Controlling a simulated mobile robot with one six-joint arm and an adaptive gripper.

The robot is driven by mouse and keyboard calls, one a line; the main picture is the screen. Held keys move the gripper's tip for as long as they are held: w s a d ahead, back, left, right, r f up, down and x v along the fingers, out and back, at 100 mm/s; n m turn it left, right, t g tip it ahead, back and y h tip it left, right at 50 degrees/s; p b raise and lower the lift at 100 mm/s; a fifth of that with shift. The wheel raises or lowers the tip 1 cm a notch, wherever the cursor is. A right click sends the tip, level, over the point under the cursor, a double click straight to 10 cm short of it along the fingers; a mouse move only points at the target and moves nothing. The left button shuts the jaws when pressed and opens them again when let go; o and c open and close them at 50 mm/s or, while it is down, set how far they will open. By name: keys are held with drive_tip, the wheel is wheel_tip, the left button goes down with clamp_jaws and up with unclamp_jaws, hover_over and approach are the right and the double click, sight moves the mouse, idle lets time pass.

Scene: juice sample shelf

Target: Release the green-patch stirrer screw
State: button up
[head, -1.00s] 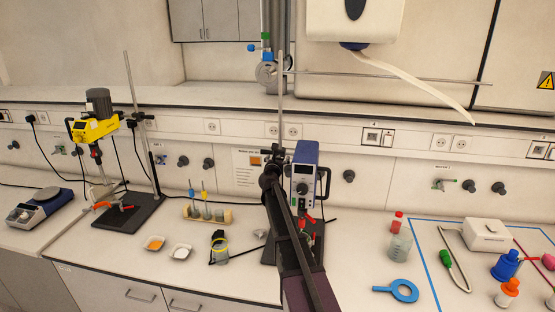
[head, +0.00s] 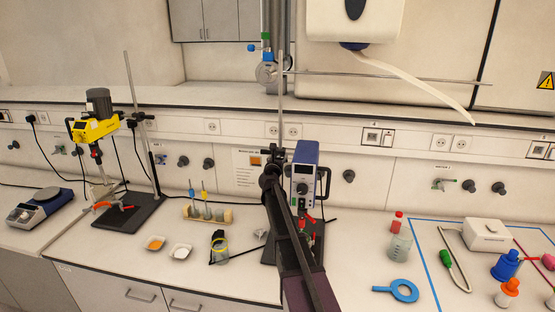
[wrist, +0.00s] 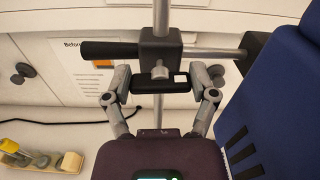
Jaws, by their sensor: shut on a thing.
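The blue stirrer motor (head: 304,165) hangs on an upright rod in the head view; its blue side (wrist: 285,105) fills the right of the wrist view. A dark clamp block (wrist: 160,45) sits on the rod, with a horizontal bar through it. A small grey screw (wrist: 159,70) projects from the block towards me. My gripper (wrist: 159,82) is at this screw, its fingers to either side and shut on it. In the head view my gripper (head: 271,168) is left of the motor, partly hidden by my arm. I see no green patch on the screw.
A yellow stirrer (head: 97,128) stands on the left. A vial rack (head: 208,215), white dishes and a beaker (head: 219,248) stand left of my arm.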

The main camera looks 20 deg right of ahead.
drive_tip(key=n, duration=0.4)
drive_tip(key=shift+w+n, duration=0.1)
drive_tip(key=shift+n, duration=0.2)
drive_tip(key=n, duration=0.4)
drive_tip(key=shift+a+n, duration=0.1)
drive_tip(key=shift+n, duration=0.2)
drive_tip(key=n, duration=0.4)
drive_tip(key=shift+f, duration=0.15)
drive_tip(key=shift+n, duration=2)
drive_tip(key=o, duration=1)
drive_tip(key=shift+w+f, duration=0.1)
drive_tip(key=shift+o, duration=0.2)
